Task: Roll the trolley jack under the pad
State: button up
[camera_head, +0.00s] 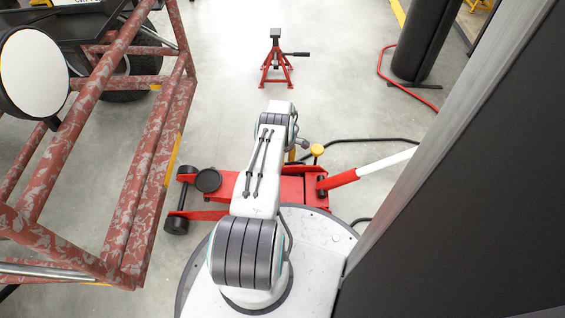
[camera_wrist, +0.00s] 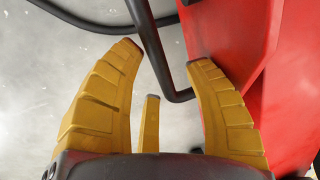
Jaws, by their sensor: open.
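The red trolley jack (camera_head: 225,184) lies on the floor right of the kart chassis (camera_head: 150,150), partly hidden by my arm. Its round black saddle (camera_head: 208,181) faces the chassis, and its red-and-white handle (camera_head: 370,168) slants up to the right. My gripper (camera_head: 304,152) is at the jack's far side. In the wrist view my gripper (camera_wrist: 164,56) is open, with yellow fingers apart. A bent black bar (camera_wrist: 158,55) passes between the fingertips, beside the jack's red side (camera_wrist: 238,45); I cannot tell whether they touch. I cannot make out the pad.
A red jack stand (camera_head: 276,65) stands on the floor beyond the jack. A black cylinder (camera_head: 425,40) with a red hose (camera_head: 383,70) is at the upper right. A black hose (camera_head: 365,140) lies on the floor. Floor between jack and stand is clear.

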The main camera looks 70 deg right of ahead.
grip_shut()
dwell(0.4)
jog(key=shift+w, duration=0.1)
